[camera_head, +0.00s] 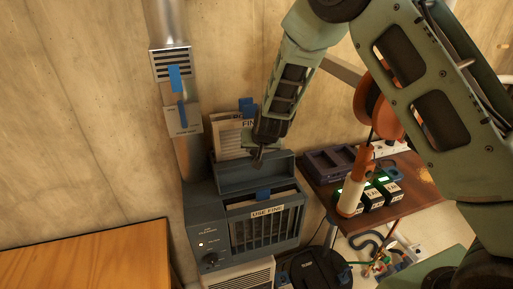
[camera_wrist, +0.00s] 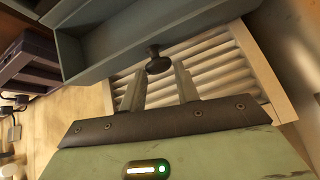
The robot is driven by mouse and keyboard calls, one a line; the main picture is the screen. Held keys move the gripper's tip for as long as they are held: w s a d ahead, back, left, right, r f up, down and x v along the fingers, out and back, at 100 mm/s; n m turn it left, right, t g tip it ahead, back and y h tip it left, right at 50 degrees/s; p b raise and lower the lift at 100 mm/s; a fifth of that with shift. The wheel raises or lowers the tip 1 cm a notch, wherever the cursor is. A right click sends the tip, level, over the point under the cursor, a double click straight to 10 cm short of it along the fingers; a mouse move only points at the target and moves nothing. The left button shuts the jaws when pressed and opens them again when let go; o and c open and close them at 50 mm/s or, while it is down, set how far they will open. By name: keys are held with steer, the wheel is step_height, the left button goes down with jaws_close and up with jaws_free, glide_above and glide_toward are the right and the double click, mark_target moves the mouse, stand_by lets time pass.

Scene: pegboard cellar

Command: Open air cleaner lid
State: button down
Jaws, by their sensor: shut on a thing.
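The air cleaner (camera_head: 206,226) is a blue-grey box with a barred front and a "USE FINE" label, standing against the wall. Its lid (camera_head: 236,179) is raised along the back, and the top opening shows a pale filter edge with a blue tab (camera_head: 263,193). My gripper (camera_head: 257,157) is at the lid's upper edge. In the wrist view my gripper (camera_wrist: 160,72) has a finger on each side of the lid's black knob (camera_wrist: 158,62), shut on it. The lid (camera_wrist: 105,50) also shows there as a blue-grey rimmed panel. The knob is mostly hidden in the head view.
A metal duct (camera_head: 190,155) rises at the left of the cleaner. Labelled filters (camera_head: 227,135) stand behind the lid. A brown table (camera_head: 408,207) at right holds a purple tray, an orange-and-white tool and black boxes. A wooden table (camera_head: 90,260) is at lower left. A pale slatted panel (camera_wrist: 205,57) lies beyond my fingers.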

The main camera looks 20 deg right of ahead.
steer(key=shift+w+a+r, duration=0.15)
steer(key=shift+w+r, duration=0.15)
steer(key=shift+w, duration=0.05)
steer(key=c, duration=1.1)
jaws_free()
steer(key=shift+w+a+f, duration=0.1)
steer(key=shift+w+f, duration=0.05)
steer(key=shift+f, duration=0.05)
steer(key=shift+o, duration=0.2)
steer(key=p+v, duration=0.1)
steer(key=v, duration=1.6)
steer(key=shift+s, duration=0.4)
